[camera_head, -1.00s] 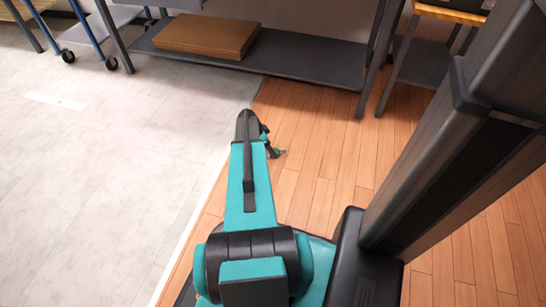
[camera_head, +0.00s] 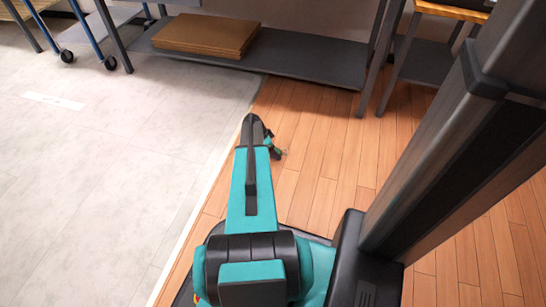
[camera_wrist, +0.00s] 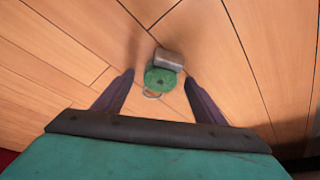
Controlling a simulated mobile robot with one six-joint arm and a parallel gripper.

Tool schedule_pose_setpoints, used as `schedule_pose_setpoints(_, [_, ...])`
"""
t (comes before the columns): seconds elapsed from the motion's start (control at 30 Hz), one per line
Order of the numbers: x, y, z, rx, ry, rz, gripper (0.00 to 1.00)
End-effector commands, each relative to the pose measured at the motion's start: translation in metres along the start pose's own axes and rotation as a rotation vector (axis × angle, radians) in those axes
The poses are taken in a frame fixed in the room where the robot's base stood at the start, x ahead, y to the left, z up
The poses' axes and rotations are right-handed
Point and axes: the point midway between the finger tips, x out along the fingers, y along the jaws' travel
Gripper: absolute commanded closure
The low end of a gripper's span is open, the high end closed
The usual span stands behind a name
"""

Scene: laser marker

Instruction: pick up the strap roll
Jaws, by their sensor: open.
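The strap roll (camera_wrist: 164,78) shows in the wrist view as a green disc with a grey block at its far side and a thin ring at its near side. It lies on the wooden floor, near the picture's middle. My gripper (camera_wrist: 158,80) is open. Its two dark fingers stand to the left and right of the roll in the picture, with gaps on both sides. I cannot tell how high the fingertips are above the floor. In the head view a small green patch shows beside the end of my arm, too small to tell apart from the gripper.
A grey low shelf (camera_head: 310,75) with brown cardboard (camera_head: 207,36) stands at the back. A blue-legged cart (camera_head: 92,38) is at the back left. Another dark stand (camera_head: 425,62) is at the back right. Wooden floor (camera_head: 312,125) around the arm's end is clear.

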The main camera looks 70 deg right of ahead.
Motion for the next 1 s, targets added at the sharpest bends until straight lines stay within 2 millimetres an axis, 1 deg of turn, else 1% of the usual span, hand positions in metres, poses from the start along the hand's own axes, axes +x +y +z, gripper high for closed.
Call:
schedule_pose_setpoints(0.03, [0.0063, -0.0005, 0.0006, 0.0, 0.0, 0.0, 0.35])
schedule_pose_setpoints(0.13, [0.0092, -0.0003, 0.0004, 0.0, 0.0, -0.001, 0.35])
schedule_pose_setpoints(0.67, [0.0083, -0.0002, 0.0002, 0.0, 0.0, -0.001, 0.35])
schedule_pose_setpoints(0.7, [0.0083, -0.0002, 0.0002, 0.0, 0.0, -0.001, 0.39])
schedule_pose_setpoints(0.77, [0.0083, -0.0002, 0.0002, 0.0, 0.0, -0.001, 0.49])
schedule_pose_setpoints(0.8, [0.0083, -0.0002, 0.0002, 0.0, 0.0, -0.001, 0.55])
schedule_pose_setpoints(0.93, [0.0083, -0.0002, 0.0002, 0.0, 0.0, -0.001, 0.77])
schedule_pose_setpoints(1.0, [0.0081, -0.0003, 0.0002, 0.0, 0.0, -0.001, 0.85])
